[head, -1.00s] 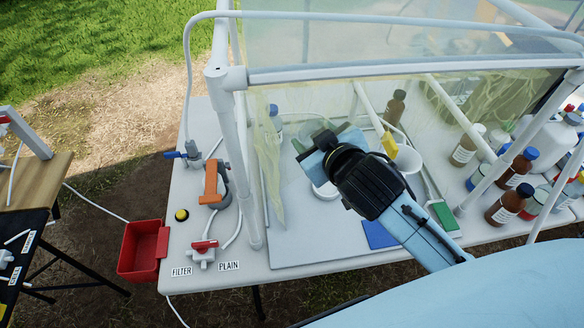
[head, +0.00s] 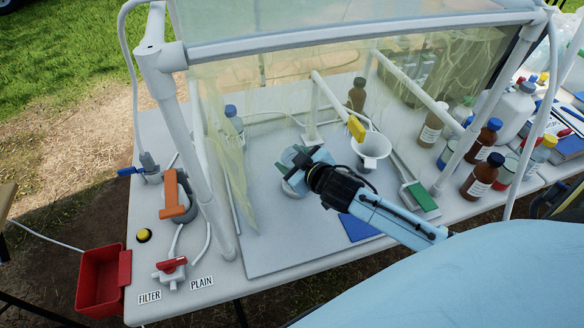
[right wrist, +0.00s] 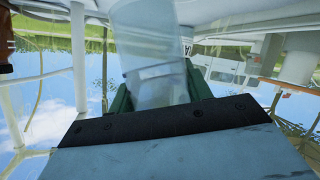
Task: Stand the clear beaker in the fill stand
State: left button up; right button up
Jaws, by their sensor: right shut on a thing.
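My right gripper (head: 300,158) is inside the clear-sided enclosure, low over the pale board. In the right wrist view it is shut on the clear beaker (right wrist: 150,45), a see-through cylinder between green finger pads. In the head view the gripper largely hides the beaker. A round pale piece (head: 292,189) shows just below the fingers on the board; it looks like the fill stand, partly covered by the gripper. I cannot tell whether the beaker touches it. My left gripper is not in view.
A white funnel (head: 371,147) with a yellow clip (head: 356,128) is right of the gripper. A blue pad (head: 358,228) and a green-ended tool (head: 423,196) lie nearby. White frame posts (head: 203,170) bound the enclosure. Brown bottles (head: 483,175) stand at right.

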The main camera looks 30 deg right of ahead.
notch_tip(320, 180, down, 3)
jog(key=shift+r+b, duration=0.2)
jog(key=shift+b, duration=0.15)
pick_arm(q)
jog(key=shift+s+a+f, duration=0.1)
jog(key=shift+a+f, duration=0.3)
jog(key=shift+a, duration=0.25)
pick_arm(e)
jog(key=shift+f, duration=0.1)
jog(key=o, duration=1)
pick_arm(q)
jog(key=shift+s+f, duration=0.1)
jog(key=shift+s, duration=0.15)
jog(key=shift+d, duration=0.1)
